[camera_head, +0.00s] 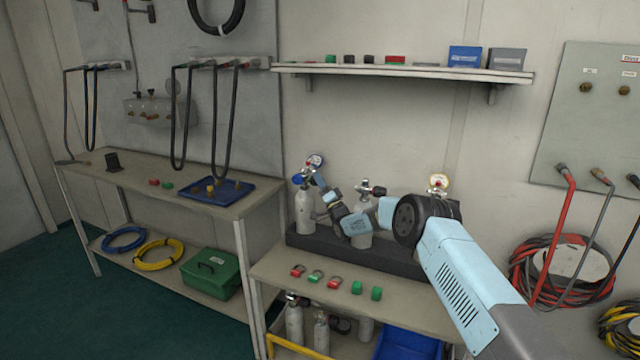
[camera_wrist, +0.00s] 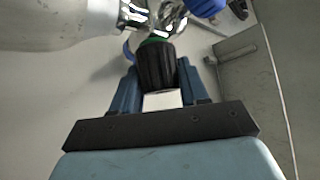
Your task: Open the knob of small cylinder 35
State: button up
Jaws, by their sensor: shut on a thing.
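A small grey-white cylinder (camera_head: 305,212) stands upright at the left end of the dark rack (camera_head: 300,240), with a gauge (camera_head: 315,161) and a blue part (camera_head: 298,180) at its top. No number is legible. My gripper (camera_head: 318,180) reaches it from the right at valve height. In the wrist view the cylinder's pale body (camera_wrist: 60,22) lies at upper left. A black ribbed knob (camera_wrist: 157,68) with a green ring sits between the fingers of my gripper (camera_wrist: 160,82), which is shut on it. In the head view my gripper hides the knob.
Two more valve tops stand along the rack, at the middle (camera_head: 371,190) and right (camera_head: 438,184), partly behind my arm. Padlocks (camera_head: 316,276) and green blocks (camera_head: 357,288) lie on the bench front. A shelf (camera_head: 400,71) hangs above. A blue tray (camera_head: 240,190) is left.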

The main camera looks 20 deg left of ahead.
jog(key=shift+f, duration=0.35)
jog(key=o, duration=1)
jog(key=shift+r, duration=0.15)
jog(key=shift+d, duration=0.1)
jog(key=v, duration=1.3)
jog(key=shift+s+d+f, duration=0.1)
jog(key=shift+d+f, duration=0.05)
jog(key=shift+f, duration=0.15)
